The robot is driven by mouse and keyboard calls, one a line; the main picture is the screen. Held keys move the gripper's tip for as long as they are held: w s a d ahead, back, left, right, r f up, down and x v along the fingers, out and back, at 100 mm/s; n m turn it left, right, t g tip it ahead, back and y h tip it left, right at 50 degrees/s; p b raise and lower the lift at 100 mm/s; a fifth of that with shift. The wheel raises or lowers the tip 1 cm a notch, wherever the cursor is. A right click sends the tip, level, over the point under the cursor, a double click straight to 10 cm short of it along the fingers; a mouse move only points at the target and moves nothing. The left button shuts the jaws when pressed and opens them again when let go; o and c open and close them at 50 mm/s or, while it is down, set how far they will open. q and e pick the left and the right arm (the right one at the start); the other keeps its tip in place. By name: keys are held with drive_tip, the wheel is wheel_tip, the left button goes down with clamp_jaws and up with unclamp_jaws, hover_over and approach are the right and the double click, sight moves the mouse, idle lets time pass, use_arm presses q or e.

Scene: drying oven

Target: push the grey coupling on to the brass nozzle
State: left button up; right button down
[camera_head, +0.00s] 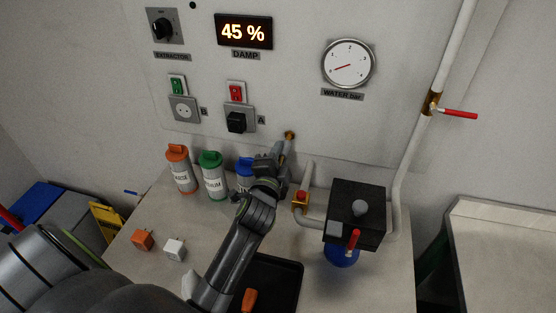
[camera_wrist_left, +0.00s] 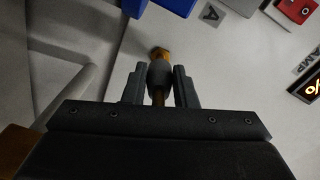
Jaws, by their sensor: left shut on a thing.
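The brass nozzle (camera_head: 289,134) sticks out of the white wall panel, below socket A. It also shows in the left wrist view (camera_wrist_left: 160,53). My left gripper (camera_head: 281,153) is just in front of it. In the left wrist view its two fingers (camera_wrist_left: 159,88) are shut on the grey coupling (camera_wrist_left: 159,74), with a brown piece below the coupling between the fingers. The coupling lines up with the nozzle and its far end meets or nearly meets it; I cannot tell how far on it sits. In the head view the gripper mostly hides the coupling. My right gripper is not in view.
Orange-, green- and blue-topped canisters (camera_head: 213,177) stand left of my gripper. A pipe with a red-and-brass valve (camera_head: 301,198) and a black box (camera_head: 357,215) stand to its right. Orange (camera_head: 143,239) and white (camera_head: 174,250) plugs and a black tray (camera_head: 285,268) are on the bench.

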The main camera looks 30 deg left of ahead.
use_arm(q)
drive_tip(key=shift+x, duration=1.45)
drive_tip(key=shift+w, duration=0.15)
drive_tip(key=o, duration=1.1)
drive_tip(key=shift+c, duration=0.2)
